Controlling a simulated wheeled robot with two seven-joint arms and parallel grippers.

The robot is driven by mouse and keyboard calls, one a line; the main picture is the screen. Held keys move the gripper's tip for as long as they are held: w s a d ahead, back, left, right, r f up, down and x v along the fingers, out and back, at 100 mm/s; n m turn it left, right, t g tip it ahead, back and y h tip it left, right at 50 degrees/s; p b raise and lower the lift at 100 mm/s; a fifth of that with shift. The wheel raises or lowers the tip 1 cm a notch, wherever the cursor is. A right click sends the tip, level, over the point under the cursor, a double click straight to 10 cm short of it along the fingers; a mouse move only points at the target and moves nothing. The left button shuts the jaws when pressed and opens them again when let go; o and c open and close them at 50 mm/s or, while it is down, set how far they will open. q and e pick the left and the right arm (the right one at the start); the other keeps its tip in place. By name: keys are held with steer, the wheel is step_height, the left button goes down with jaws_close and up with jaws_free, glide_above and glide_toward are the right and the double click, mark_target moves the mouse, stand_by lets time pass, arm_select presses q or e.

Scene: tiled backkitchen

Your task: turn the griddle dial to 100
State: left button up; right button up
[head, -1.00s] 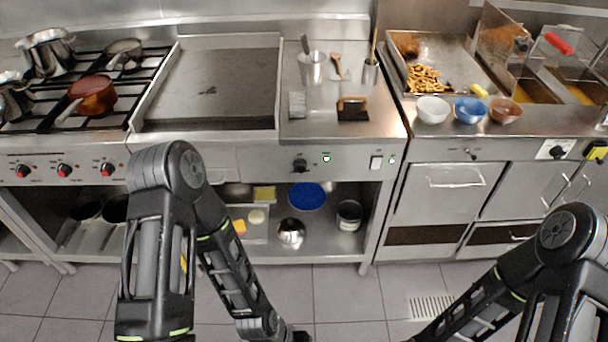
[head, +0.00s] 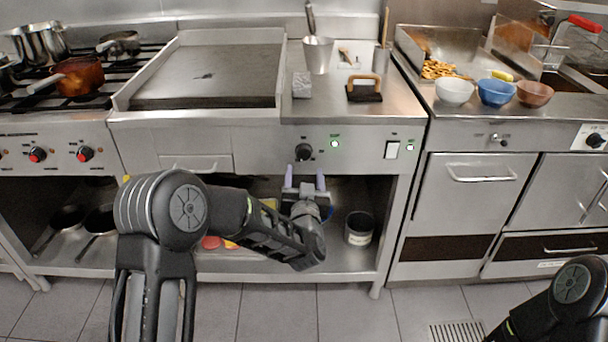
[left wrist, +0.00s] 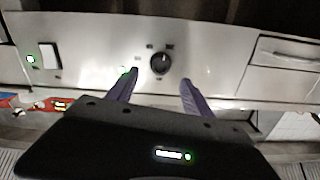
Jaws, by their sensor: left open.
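The griddle dial (head: 304,152) is a round black knob on the steel front panel, beside a green light. It also shows in the left wrist view (left wrist: 160,64), with small marks around it that are too blurred to read. The griddle (head: 208,76) has a flat dark plate above the panel, to the left. My left gripper (head: 305,174) is open and empty just below the dial, its two purple fingers pointing at the panel. In the left wrist view the fingers (left wrist: 158,80) lie on either side of the dial, apart from it. My right gripper is out of view.
A white rocker switch (head: 392,150) sits right of the dial. A drawer handle (head: 196,163) lies to its left. The open shelf below holds a can (head: 359,228) and pans. Bowls (head: 496,92) and a scraper (head: 365,90) stand on the counters above.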

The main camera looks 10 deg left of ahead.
mark_target(304, 155)
arm_select(q)
steer(key=shift+r, duration=0.15)
steer(key=shift+x, duration=3.85)
steer(key=shift+c, duration=0.3)
jaws_close()
